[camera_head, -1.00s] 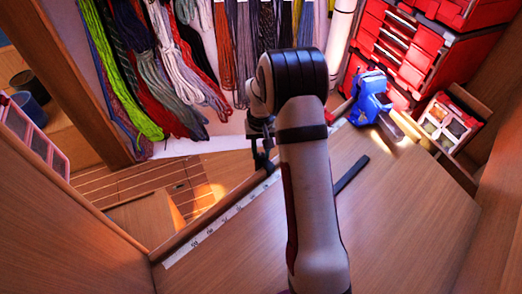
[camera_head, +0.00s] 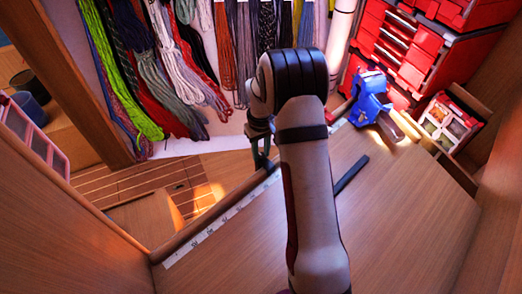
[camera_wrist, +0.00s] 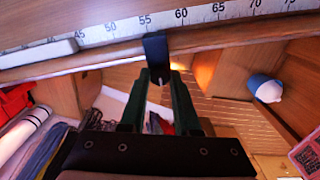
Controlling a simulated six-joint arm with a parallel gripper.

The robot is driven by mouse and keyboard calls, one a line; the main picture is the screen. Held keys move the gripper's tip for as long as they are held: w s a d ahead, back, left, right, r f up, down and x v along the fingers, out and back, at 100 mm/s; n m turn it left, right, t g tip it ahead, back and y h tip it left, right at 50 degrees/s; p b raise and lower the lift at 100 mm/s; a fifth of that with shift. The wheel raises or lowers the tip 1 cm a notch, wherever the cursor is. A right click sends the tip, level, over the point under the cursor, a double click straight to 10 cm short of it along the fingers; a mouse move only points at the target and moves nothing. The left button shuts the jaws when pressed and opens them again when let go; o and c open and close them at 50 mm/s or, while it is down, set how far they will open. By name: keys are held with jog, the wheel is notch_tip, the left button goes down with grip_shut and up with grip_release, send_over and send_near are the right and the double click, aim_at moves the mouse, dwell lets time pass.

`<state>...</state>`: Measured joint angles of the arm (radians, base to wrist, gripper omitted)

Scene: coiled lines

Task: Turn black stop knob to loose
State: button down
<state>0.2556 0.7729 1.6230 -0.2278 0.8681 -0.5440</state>
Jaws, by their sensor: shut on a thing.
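The black stop knob (camera_wrist: 155,50) shows in the wrist view as a dark block at the edge of the white measuring scale (camera_wrist: 210,14), near the 55 mark. My gripper (camera_wrist: 158,78) is shut on the knob's lower end, with one dark green finger on each side. In the head view my gripper (camera_head: 263,165) points down at the bench's far edge, beside the scale (camera_head: 218,222). My own arm covers part of that area, and I cannot make out the knob there.
A black bar (camera_head: 351,174) lies on the bench top (camera_head: 400,225). A blue clamp-like tool (camera_head: 370,98) stands at its far right, by red drawers (camera_head: 405,45). Coiled lines (camera_head: 185,75) hang behind. The bench's near part is clear.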

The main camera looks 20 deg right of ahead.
aim_at(261, 155)
jog(key=c, duration=0.6)
grip_release()
jog(key=shift+r, duration=0.1)
notch_tip(261, 155, up, 16)
jog(key=shift+f, duration=0.15)
